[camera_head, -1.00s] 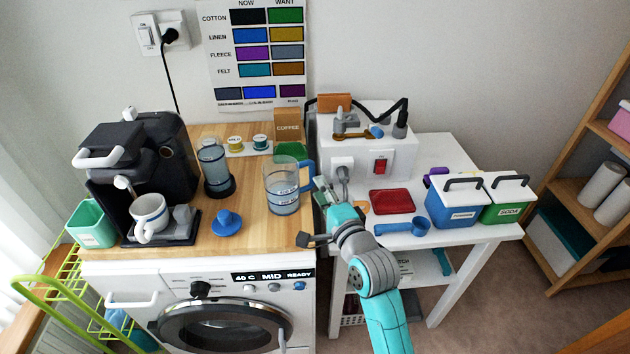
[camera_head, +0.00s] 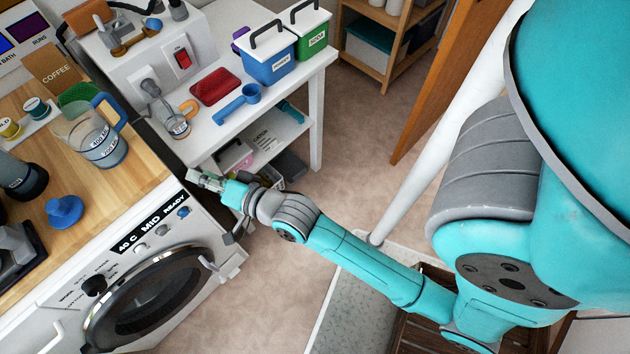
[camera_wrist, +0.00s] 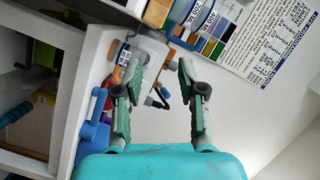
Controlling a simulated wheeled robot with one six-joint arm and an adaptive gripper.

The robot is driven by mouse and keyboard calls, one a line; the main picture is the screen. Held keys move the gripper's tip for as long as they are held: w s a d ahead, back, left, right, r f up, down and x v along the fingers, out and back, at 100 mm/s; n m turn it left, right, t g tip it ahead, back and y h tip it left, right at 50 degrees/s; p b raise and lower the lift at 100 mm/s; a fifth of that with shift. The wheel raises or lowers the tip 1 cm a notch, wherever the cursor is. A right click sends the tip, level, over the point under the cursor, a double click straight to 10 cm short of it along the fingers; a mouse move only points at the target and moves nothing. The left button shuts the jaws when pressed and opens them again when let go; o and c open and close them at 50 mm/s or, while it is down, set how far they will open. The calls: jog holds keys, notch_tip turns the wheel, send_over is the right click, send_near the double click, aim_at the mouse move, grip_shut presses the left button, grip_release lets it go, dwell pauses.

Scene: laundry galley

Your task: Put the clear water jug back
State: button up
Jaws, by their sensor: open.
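The clear water jug (camera_head: 98,142) has a blue handle and measure marks, with a bluish lower part. It stands upright on the wooden counter (camera_head: 132,190) near its right edge, by the green item (camera_head: 82,95). In the wrist view the jug (camera_wrist: 204,18) shows at the top, beyond my fingertips and cut off by the frame. My gripper (camera_head: 205,180) is in front of the gap between counter and white table, right of and nearer than the jug. In the wrist view my gripper (camera_wrist: 160,68) is open, with nothing between its fingers.
A small clear cup with an orange handle (camera_head: 178,125) stands on the white table (camera_head: 232,120). A blue scoop (camera_head: 238,102), a red item (camera_head: 215,86) and blue and green tubs (camera_head: 270,62) are also there. A blue knob-like item (camera_head: 65,210) sits on the counter.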

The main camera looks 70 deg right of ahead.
jog(key=s+a+n+g, duration=0.1)
jog(key=s+n, duration=0.5)
jog(key=s, duration=0.9)
jog(key=s+a+f+n+g, duration=0.1)
jog(key=s+n, duration=0.6)
jog(key=s, duration=0.9)
jog(key=shift+a+f+y, duration=0.15)
jog(key=shift+a+y, duration=0.25)
jog(key=shift+a, duration=0.4)
